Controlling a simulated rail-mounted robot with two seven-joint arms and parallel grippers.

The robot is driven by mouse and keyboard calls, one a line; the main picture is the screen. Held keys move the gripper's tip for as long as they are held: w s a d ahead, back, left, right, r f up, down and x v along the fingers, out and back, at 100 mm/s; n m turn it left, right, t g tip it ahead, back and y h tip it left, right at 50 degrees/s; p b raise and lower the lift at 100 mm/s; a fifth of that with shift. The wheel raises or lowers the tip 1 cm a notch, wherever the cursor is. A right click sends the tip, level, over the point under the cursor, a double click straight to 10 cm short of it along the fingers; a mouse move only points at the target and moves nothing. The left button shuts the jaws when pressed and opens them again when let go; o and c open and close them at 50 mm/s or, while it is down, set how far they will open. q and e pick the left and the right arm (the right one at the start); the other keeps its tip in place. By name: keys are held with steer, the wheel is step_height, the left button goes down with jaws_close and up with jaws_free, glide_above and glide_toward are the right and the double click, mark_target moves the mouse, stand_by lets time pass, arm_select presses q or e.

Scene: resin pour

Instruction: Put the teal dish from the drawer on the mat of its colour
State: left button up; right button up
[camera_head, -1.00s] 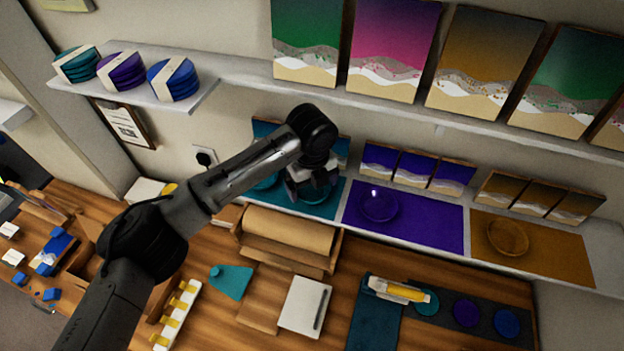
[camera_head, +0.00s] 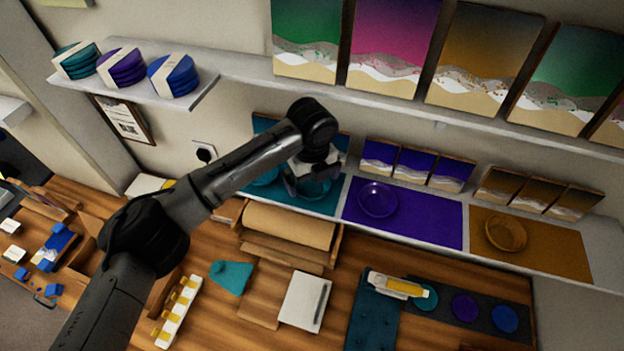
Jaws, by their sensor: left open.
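A teal dish (camera_head: 316,190) is on the teal mat (camera_head: 328,208) at the left end of the lower shelf. My left gripper (camera_head: 315,182) is just above this dish with its fingers spread to either side, open. The gripper hides part of the dish, and I cannot tell whether the fingers touch it. Another teal dish (camera_head: 266,177) shows partly behind my forearm, left of the gripper. My right gripper is not in view. I cannot make out the drawer.
A purple mat (camera_head: 440,225) with a purple dish (camera_head: 378,200) and an ochre mat (camera_head: 560,255) with an ochre dish (camera_head: 506,235) lie to the right. Small panels lean behind them. A paper roll (camera_head: 290,226) stands in front. The upper shelf (camera_head: 380,108) overhangs behind.

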mark_target(312, 187)
arm_select(q)
step_height(312, 187, up, 7)
steer(key=b, duration=0.1)
stand_by(0.3)
